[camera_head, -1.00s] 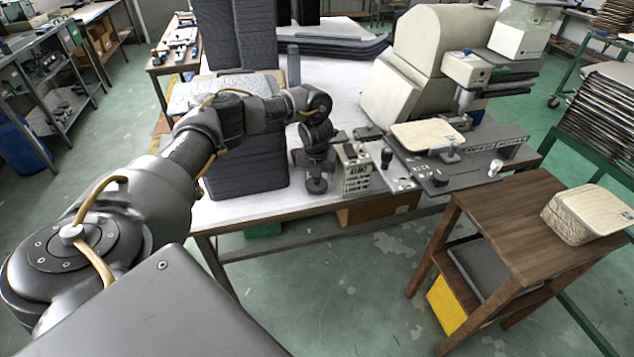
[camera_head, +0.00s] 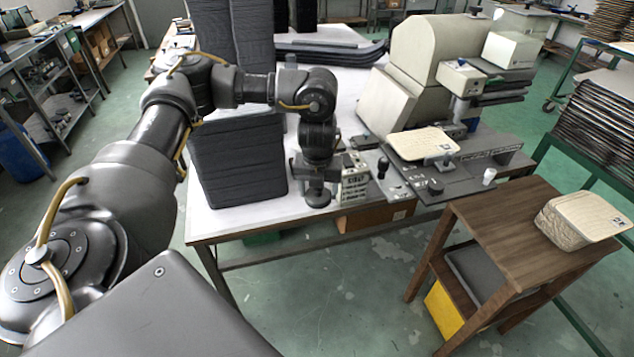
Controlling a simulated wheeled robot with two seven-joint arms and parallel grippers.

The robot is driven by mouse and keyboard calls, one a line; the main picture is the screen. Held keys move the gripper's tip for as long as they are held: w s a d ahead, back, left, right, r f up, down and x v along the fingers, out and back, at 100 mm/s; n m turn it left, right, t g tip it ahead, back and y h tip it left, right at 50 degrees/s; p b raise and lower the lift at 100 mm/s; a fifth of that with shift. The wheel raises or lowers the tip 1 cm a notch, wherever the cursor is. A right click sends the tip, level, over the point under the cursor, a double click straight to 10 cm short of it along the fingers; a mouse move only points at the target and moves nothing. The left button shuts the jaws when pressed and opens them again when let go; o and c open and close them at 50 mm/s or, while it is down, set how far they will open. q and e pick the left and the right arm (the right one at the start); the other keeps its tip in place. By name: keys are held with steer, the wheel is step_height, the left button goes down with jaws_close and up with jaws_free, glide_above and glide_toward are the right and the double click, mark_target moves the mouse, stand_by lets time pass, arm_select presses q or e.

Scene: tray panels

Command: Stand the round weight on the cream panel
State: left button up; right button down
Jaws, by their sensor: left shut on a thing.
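My left gripper (camera_head: 316,174) points down at the front edge of the white-topped table and is shut on the round weight (camera_head: 317,197), a dark, squat cylinder. The weight is upright; I cannot tell whether it touches the table. Another cream panel (camera_head: 592,216) lies on top of a pale block on the wooden stool at far right. The gripper is well apart from both. My right gripper is not in view.
A small grey box with a printed label (camera_head: 354,184) stands just right of the weight. A tall dark stack (camera_head: 238,165) stands to the left. A black knob (camera_head: 383,167) and a white peg (camera_head: 489,176) rise from the machine bed. The wooden stool (camera_head: 505,225) has free room on its left.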

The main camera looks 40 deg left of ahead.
arm_select(q)
steer(key=shift+s+d+r, duration=0.3)
steer(key=shift+s+d, duration=0.1)
steer(key=shift+d, duration=0.05)
steer(key=s+d+r+n+g, duration=0.2)
steer(key=d+r+n, duration=1.2)
steer(key=n, duration=1.2)
steer(key=shift+s+r+g, duration=0.15)
steer(key=shift+s+g, duration=0.15)
